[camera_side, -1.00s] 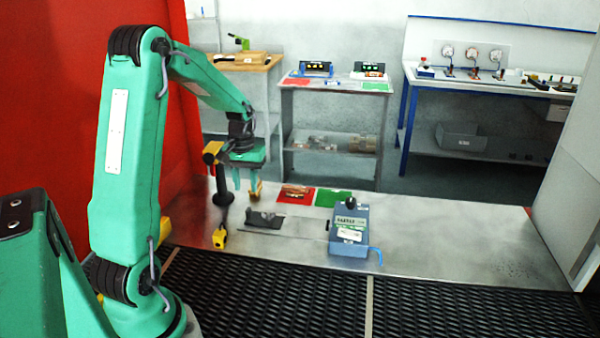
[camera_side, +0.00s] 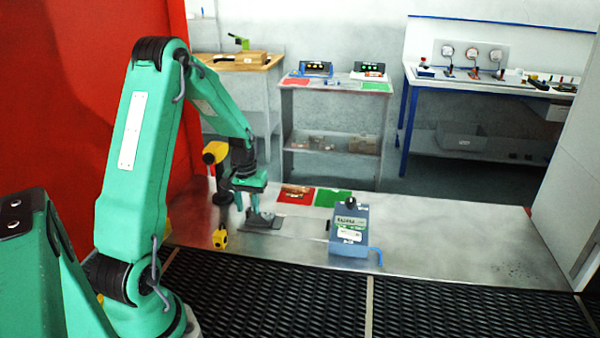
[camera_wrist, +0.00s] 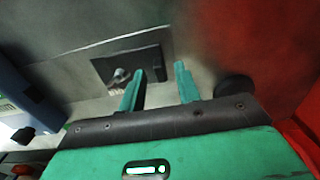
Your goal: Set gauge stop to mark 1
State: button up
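A dark plate (camera_side: 266,222) lies flat on the metal bench in the side view; it also shows in the wrist view (camera_wrist: 148,62). A small metallic piece (camera_wrist: 121,76) with a knob-like top stands on it, beside a pale toothed or marked strip; I take it for the gauge stop, but no mark number is readable. My gripper (camera_side: 254,208) is low over the plate's left part. In the wrist view my gripper (camera_wrist: 159,69) has its two green fingers apart with nothing between them. The metallic piece is left of the left finger, seemingly outside the gap.
A blue box (camera_side: 349,230) with a black knob and blue hook stands right of the plate. A dark post with a yellow head (camera_side: 215,153) is close left of my gripper. Red (camera_side: 296,194) and green (camera_side: 333,197) pads lie behind. The bench's right side is clear.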

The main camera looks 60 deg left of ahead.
aim_at(255, 217)
jog(key=shift+f, duration=0.25)
grip_shut()
jog(key=shift+w+d, duration=0.6)
jog(key=shift+w, duration=0.05)
grip_release()
jog(key=shift+r, duration=0.15)
notch_tip(255, 217, up, 8)
jog(key=shift+f, duration=0.2)
dwell(0.4)
